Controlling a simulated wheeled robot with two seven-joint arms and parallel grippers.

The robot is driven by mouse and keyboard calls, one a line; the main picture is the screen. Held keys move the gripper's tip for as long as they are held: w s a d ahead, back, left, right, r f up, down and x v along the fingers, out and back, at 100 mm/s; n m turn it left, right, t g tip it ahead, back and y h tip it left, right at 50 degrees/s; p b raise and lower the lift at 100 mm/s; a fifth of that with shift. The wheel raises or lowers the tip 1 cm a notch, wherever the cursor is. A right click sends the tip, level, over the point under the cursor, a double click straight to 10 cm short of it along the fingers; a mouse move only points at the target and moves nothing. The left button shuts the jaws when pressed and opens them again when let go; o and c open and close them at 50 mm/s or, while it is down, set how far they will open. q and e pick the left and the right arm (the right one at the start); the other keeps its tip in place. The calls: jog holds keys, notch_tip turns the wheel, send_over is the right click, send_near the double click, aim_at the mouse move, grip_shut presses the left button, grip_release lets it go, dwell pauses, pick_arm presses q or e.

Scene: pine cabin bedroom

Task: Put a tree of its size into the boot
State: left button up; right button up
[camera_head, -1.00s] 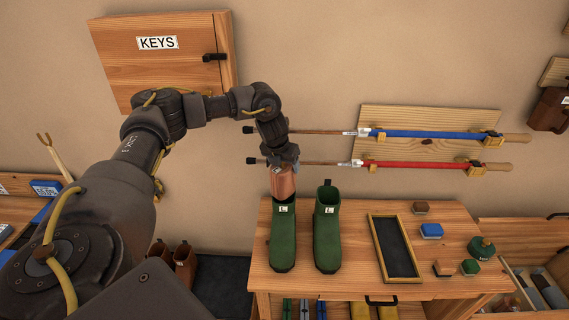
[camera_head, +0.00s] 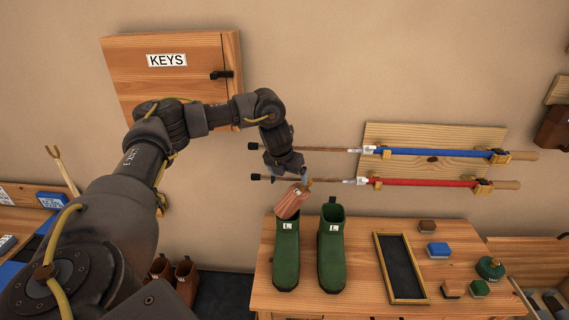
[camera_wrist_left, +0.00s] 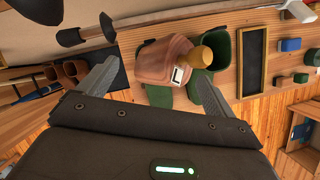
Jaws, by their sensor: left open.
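A reddish-brown boot tree (camera_head: 291,203) with a brass knob leans to the right at the mouth of the left green boot (camera_head: 286,262). How far its lower end sits in the boot is hidden. In the left wrist view the tree (camera_wrist_left: 160,62) shows large, knob to the right, over the green boots. The right green boot (camera_head: 331,258) stands upright beside it, with a white L label. My left gripper (camera_head: 302,172) is just above the tree. Its fingers (camera_wrist_left: 152,75) are spread wide, apart from the tree. My right gripper is not in view.
The boots stand on a wooden bench (camera_head: 360,295) with a black framed tray (camera_head: 401,266), small blocks and a green jar (camera_head: 490,268). Behind, a red pole (camera_head: 425,183) and a blue pole (camera_head: 430,153) hang on a wall board. A KEYS cabinet (camera_head: 170,85) hangs upper left.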

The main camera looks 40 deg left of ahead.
pick_arm(q)
jog(key=v, duration=0.8)
jog(key=shift+r, duration=0.25)
jog(key=shift+s+d+r, duration=0.15)
jog(key=shift+s+r, duration=0.2)
jog(key=shift+r, duration=0.1)
jog(key=shift+c, duration=0.3)
